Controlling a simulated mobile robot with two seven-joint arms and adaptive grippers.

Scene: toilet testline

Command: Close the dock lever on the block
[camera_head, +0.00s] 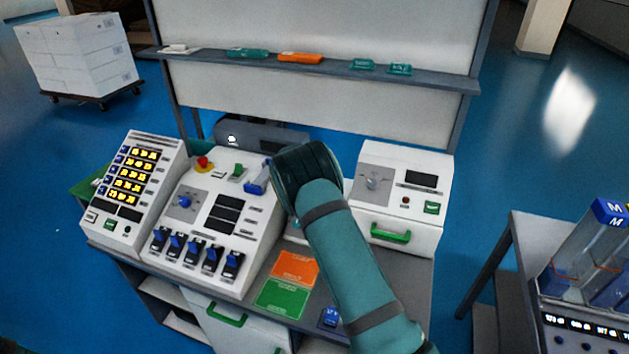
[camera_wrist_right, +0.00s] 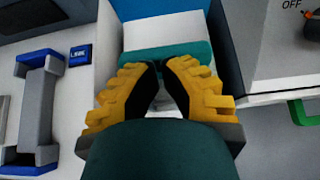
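My right arm reaches over the middle of the bench in the head view and ends in a dark wrist; its fingers are hidden there. In the right wrist view my right gripper (camera_wrist_right: 157,70) has yellow fingers with black pads, and their tips come together. A teal bar (camera_wrist_right: 192,54) lies across a pale block (camera_wrist_right: 155,34) just beyond the fingertips. It may be the lever, but I cannot tell whether the fingers touch it. A grey bar with blue ends (camera_wrist_right: 38,110) is at the left, beside a blue labelled button (camera_wrist_right: 81,54). My left gripper is not in view.
A sloped console (camera_head: 222,214) with blue switches is left of my arm. A white unit (camera_head: 407,190) with a knob and green handle (camera_head: 391,234) is right. Orange (camera_head: 297,266) and green (camera_head: 283,298) cards lie in front. A shelf (camera_head: 437,79) runs behind.

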